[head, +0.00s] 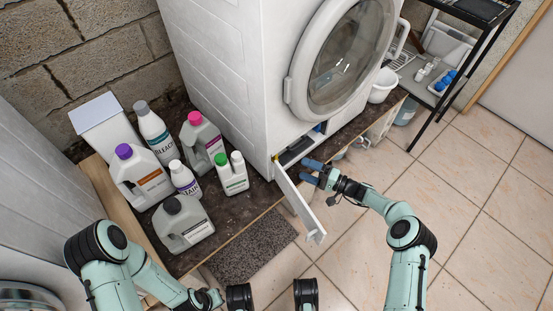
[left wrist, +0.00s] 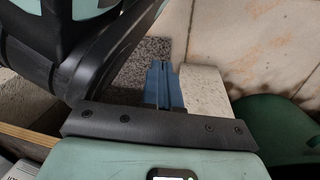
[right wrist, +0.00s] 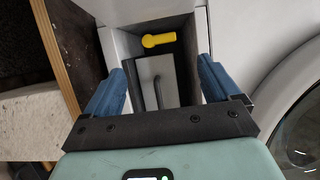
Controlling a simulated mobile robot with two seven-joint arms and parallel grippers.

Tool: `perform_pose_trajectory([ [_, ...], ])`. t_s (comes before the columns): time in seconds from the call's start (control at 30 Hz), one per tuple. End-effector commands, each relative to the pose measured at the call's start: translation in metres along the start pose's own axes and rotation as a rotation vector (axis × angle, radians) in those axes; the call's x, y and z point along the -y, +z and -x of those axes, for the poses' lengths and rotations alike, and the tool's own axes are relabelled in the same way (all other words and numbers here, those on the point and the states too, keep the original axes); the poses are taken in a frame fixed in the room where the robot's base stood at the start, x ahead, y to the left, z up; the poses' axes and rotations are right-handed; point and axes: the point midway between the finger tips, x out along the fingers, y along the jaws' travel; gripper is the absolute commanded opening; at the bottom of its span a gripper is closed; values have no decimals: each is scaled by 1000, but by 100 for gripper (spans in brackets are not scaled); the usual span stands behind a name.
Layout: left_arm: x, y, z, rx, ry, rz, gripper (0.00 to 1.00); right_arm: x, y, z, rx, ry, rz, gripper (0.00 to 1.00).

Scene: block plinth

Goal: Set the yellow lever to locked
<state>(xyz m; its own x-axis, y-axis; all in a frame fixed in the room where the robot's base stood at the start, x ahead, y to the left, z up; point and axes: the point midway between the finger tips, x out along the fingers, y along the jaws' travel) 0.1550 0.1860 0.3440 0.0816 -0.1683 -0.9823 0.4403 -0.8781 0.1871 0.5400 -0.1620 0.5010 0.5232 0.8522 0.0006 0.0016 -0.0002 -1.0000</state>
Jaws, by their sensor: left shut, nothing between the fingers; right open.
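The yellow lever (right wrist: 158,39) shows in the right wrist view, lying nearly level at the far end of a dark recess in the white washing machine (head: 225,80). In the head view only a small yellow spot of it (head: 276,158) shows at the recess's left end. The recess's flap (head: 298,207) hangs open. My right gripper (head: 312,173) is open just in front of the recess; in the right wrist view its blue fingers (right wrist: 158,85) stand apart on either side, with the lever beyond them, untouched. My left gripper (left wrist: 163,85) is shut and empty, away from the machine.
Several bottles, including a purple-capped one (head: 143,178) and a grey one (head: 182,224), stand left of the machine on the dark plinth top (head: 225,212). A grey mat (head: 252,247) lies on the floor. A black-framed shelf (head: 470,55) stands at right. Tiled floor at right is clear.

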Motion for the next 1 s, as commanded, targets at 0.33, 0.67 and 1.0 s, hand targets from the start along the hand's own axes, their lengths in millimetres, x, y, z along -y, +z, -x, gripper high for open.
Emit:
perform_pose_trajectory([
  [0.33, 26, 32, -22, 112, -49, 33, 0, -2, 1, -75, 4, -1, 0, 89],
  [0.67, 42, 54, -30, 188, -82, 57, 0, -1, 1, -112, 1, 0, -1, 89],
  [1.0, 43, 55, -30, 194, -85, 59, 0, 0, 1, -114, 1, 1, -2, 83],
])
